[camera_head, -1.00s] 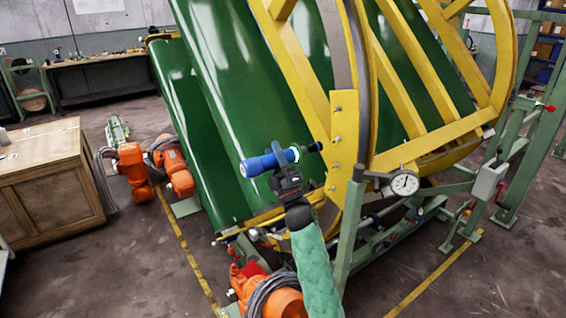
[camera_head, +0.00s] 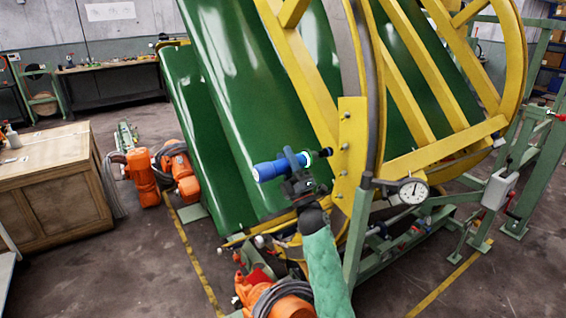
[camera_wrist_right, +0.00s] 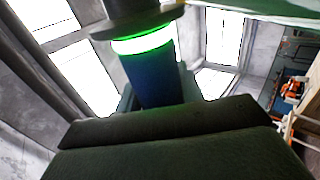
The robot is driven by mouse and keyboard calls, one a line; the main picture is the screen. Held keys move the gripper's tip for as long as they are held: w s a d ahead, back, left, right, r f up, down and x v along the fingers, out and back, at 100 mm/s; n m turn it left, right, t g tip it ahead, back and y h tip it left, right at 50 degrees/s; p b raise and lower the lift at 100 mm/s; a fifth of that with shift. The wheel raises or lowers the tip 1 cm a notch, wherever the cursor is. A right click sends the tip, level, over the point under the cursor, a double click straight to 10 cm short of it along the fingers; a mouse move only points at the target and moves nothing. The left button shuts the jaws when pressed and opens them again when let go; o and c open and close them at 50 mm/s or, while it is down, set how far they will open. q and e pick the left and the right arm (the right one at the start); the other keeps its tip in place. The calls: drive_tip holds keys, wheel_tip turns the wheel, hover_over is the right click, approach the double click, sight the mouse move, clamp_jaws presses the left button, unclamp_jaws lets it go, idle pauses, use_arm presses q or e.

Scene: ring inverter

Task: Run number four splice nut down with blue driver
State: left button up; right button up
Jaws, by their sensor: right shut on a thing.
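My right gripper (camera_head: 297,172) is shut around the blue driver (camera_head: 270,170), which lies nearly level with its nose to the right. The driver's nose (camera_head: 327,152) is at the left edge of the yellow splice plate (camera_head: 350,133), close to one of several small nuts (camera_head: 344,147) in a column. I cannot tell whether it touches that nut, or which nut is number four. In the right wrist view the driver's blue body (camera_wrist_right: 158,80) rises from behind the dark jaw, with a lit green ring (camera_wrist_right: 145,40) under a dark collar. My left gripper is not in view.
A dial gauge (camera_head: 412,191) on a green post (camera_head: 358,230) stands right of my right arm.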

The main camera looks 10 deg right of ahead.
sight(302, 153)
drive_tip(key=shift+w+d, duration=0.2)
drive_tip(key=shift+d, duration=0.45)
drive_tip(key=shift+w+d, duration=0.2)
drive_tip(key=shift+d, duration=0.35)
drive_tip(key=shift+w+d+b, duration=0.2)
drive_tip(key=shift+d+b, duration=0.15)
drive_tip(key=shift+d, duration=0.2)
drive_tip(key=shift+w+d, duration=0.2)
drive_tip(key=shift+d, duration=0.45)
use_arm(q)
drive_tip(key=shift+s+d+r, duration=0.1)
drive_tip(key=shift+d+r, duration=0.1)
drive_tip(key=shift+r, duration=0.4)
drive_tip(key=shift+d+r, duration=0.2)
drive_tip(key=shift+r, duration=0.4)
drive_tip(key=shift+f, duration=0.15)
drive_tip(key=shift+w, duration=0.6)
use_arm(e)
drive_tip(key=shift+r, duration=0.1)
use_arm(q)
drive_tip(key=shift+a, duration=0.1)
